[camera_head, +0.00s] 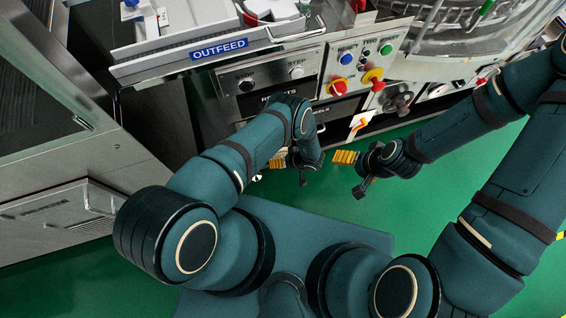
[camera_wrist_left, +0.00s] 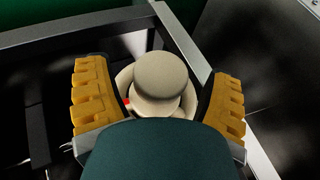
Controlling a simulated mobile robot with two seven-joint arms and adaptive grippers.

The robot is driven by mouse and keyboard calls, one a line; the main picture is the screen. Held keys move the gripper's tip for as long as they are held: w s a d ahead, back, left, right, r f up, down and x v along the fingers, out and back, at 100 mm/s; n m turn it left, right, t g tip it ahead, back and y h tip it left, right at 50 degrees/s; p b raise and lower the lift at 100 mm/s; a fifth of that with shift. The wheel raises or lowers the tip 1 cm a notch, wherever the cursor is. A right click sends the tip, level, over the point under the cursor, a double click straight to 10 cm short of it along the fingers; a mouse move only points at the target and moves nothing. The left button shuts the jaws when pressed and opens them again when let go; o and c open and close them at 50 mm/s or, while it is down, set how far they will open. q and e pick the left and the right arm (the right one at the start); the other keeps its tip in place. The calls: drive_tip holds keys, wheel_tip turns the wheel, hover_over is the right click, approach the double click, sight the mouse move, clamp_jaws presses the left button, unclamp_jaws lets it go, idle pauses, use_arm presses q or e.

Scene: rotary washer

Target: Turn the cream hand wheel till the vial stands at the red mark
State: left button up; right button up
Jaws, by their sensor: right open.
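The cream hand wheel (camera_wrist_left: 160,82) shows in the left wrist view, with a round knob over a wider cream rim. My left gripper (camera_head: 289,168) is open, its yellow finger pads on either side of the wheel; I cannot tell whether they touch it. Its palm part hides the wheel's lower side. A small red patch shows at the rim's left; I cannot tell whether it is the red mark. In the head view my left arm covers most of that spot. My right gripper (camera_head: 356,171) is open and empty above the green floor. I cannot make out the vial.
A control panel (camera_head: 365,60) with coloured buttons and red knobs stands behind my grippers. The outfeed tray (camera_head: 190,70) is at upper left, the clear-walled drum (camera_head: 450,35) at upper right. A grey cabinet (camera_head: 60,225) stands at left. Green floor (camera_head: 420,215) lies open between my arms.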

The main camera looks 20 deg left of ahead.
use_arm(q)
drive_tip(key=v, duration=1.2)
idle(0.6)
